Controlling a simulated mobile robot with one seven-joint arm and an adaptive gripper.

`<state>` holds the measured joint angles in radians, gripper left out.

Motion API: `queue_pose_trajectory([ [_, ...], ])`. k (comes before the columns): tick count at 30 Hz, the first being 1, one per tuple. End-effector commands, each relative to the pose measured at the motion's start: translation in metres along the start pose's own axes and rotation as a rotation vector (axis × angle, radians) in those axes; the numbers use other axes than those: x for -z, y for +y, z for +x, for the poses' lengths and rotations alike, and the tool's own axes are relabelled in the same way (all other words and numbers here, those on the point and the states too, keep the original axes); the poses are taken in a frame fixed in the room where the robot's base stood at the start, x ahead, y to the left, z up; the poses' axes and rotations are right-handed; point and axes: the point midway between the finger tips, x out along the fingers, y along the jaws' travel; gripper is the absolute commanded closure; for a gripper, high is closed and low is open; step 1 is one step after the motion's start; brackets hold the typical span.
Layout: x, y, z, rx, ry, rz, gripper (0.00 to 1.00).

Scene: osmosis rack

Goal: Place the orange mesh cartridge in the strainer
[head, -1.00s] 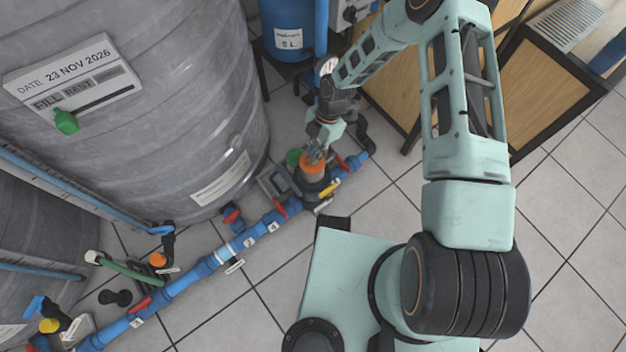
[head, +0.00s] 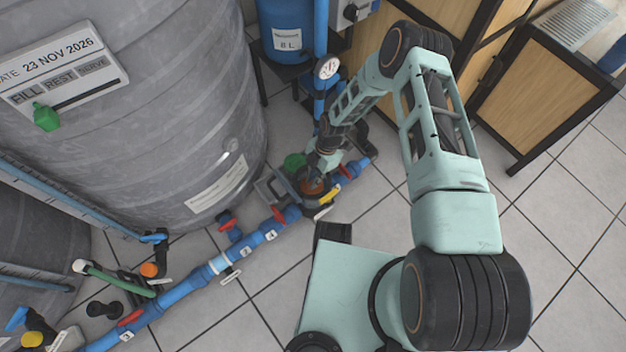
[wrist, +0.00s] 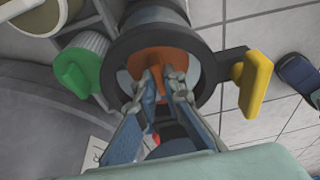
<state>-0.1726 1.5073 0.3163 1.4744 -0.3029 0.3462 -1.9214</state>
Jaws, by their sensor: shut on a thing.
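The orange mesh cartridge (wrist: 160,59) is in the wrist view, inside the round mouth of the dark strainer housing (wrist: 203,49). Only its orange top shows; its mesh body is hidden. My gripper (wrist: 163,80) is shut on the tab of the orange cartridge, with both fingers reaching into the strainer's mouth. In the head view the orange top (head: 312,186) sits low in the strainer (head: 306,200) under my gripper (head: 318,172). I cannot tell whether the cartridge is fully seated.
A green-capped cartridge (wrist: 78,70) stands left of the strainer. A yellow handle (wrist: 252,83) is on its right. Blue pipes with red valve handles (head: 278,214) run along the floor. A large grey tank (head: 160,110) stands at left. Tiled floor is clear at the lower right.

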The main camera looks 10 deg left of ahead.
Motion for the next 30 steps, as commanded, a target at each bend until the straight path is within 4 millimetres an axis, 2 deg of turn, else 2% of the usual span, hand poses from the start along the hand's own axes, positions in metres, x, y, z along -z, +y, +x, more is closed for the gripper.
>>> queue_pose_trajectory([
  [8, -0.001, 0.0, 0.004, 0.0, 0.0, 0.0, 1.0],
  [9, -0.001, 0.0, 0.002, 0.0, 0.0, 0.0, 0.87],
  [13, -0.001, 0.0, 0.002, 0.0, 0.0, 0.0, 0.74],
  [23, 0.0, 0.0, -0.001, 0.0, 0.0, 0.0, 0.74],
  [26, 0.0, 0.001, -0.011, -0.002, -0.001, 0.001, 0.74],
  [30, 0.0, 0.001, -0.041, -0.003, -0.001, 0.002, 0.74],
])
